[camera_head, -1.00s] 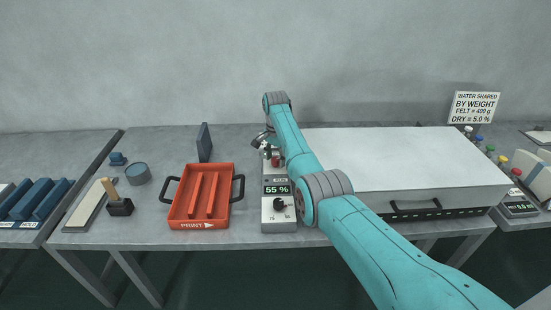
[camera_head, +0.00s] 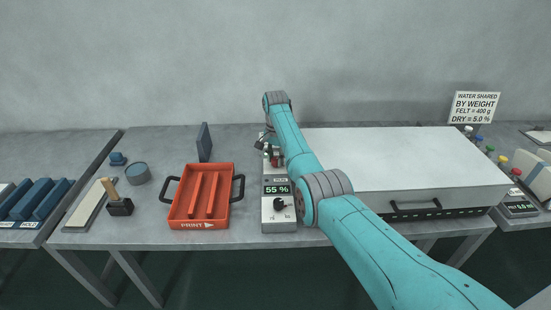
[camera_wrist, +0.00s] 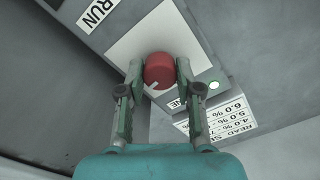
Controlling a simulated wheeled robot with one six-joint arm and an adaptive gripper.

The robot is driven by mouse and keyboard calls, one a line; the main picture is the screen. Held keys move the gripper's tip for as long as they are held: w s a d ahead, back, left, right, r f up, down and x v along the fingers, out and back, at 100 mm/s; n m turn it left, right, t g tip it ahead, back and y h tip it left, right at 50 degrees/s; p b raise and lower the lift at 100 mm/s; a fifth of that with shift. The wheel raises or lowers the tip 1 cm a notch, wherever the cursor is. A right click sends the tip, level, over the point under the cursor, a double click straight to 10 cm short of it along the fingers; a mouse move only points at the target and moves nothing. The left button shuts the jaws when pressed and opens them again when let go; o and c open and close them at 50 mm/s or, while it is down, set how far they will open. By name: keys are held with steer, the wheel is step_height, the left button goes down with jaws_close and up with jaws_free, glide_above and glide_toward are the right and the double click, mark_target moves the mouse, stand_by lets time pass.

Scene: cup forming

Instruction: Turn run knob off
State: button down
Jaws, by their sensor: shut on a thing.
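The red run knob (camera_wrist: 159,70) sits on a pale plate of the control box in the wrist view, near a RUN label (camera_wrist: 98,12). A light pointer mark shows at its lower left edge. My gripper (camera_wrist: 160,68) has one finger on each side of the knob and is shut on it. In the head view the control box (camera_head: 267,217) stands just left of my arm, with a 55 % display (camera_head: 276,189). The red knob (camera_head: 275,162) shows small there, and my gripper (camera_head: 268,142) is partly hidden behind my wrist.
A black knob (camera_head: 279,204) is below the display. An orange tray (camera_head: 183,212) stands left, a large white-topped unit (camera_head: 400,155) right.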

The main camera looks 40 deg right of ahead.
mark_target(276, 158)
steer(key=n, duration=0.4)
steer(key=shift+n, duration=0.3)
steer(key=n, duration=0.3)
steer(key=shift+n, duration=0.3)
steer(key=n, duration=0.4)
steer(key=shift+n, duration=2.1)
steer(key=c, duration=0.8)
jaws_free()
steer(key=shift+o, duration=0.2)
steer(key=shift+r, duration=0.1)
step_height(276, 158, up, 12)
